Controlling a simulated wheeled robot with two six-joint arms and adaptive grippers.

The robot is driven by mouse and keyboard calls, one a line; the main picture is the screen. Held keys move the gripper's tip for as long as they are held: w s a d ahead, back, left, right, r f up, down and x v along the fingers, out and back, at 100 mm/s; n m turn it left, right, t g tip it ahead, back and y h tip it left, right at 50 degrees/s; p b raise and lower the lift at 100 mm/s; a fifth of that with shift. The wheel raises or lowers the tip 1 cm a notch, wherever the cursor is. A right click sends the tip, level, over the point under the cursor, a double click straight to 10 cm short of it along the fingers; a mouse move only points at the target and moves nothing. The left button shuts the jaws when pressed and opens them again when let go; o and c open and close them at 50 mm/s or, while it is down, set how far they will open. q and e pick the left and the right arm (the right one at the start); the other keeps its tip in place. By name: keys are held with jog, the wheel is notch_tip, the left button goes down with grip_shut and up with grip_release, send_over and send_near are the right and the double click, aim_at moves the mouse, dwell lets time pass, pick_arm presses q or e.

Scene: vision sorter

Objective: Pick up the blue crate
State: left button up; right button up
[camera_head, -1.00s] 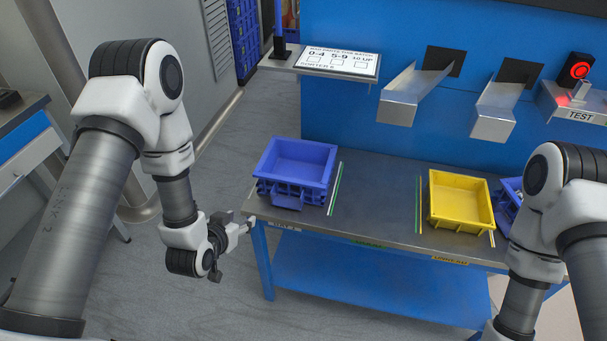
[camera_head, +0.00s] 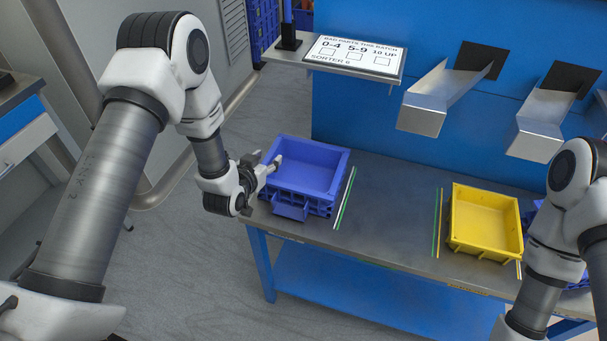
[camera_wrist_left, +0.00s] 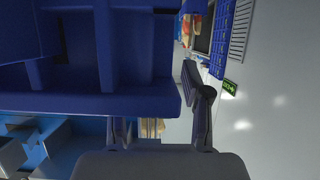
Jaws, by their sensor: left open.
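The blue crate (camera_head: 308,178) is empty and stands upright at the left end of the grey workbench (camera_head: 390,210). My left gripper (camera_head: 270,166) is open at the crate's left side, with its fingertips at the rim. In the left wrist view the blue crate (camera_wrist_left: 130,60) fills the upper left, very close. There my left gripper (camera_wrist_left: 155,108) has one finger clear to the right of the crate; the other is partly hidden below the crate's edge. I cannot tell whether a finger touches it. My right arm shows at the right, but its gripper is out of view.
A yellow crate (camera_head: 484,224) stands further right on the bench, beside my right arm. Another blue container (camera_head: 528,215) is partly hidden behind that arm. A sign shelf (camera_head: 352,56) and metal chutes (camera_head: 425,117) are behind the bench. The bench between the crates is clear.

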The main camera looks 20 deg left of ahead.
pick_arm(q)
jog(key=shift+w+f, duration=0.2)
jog(key=shift+w, duration=0.25)
grip_shut()
jog(key=shift+r, duration=0.15)
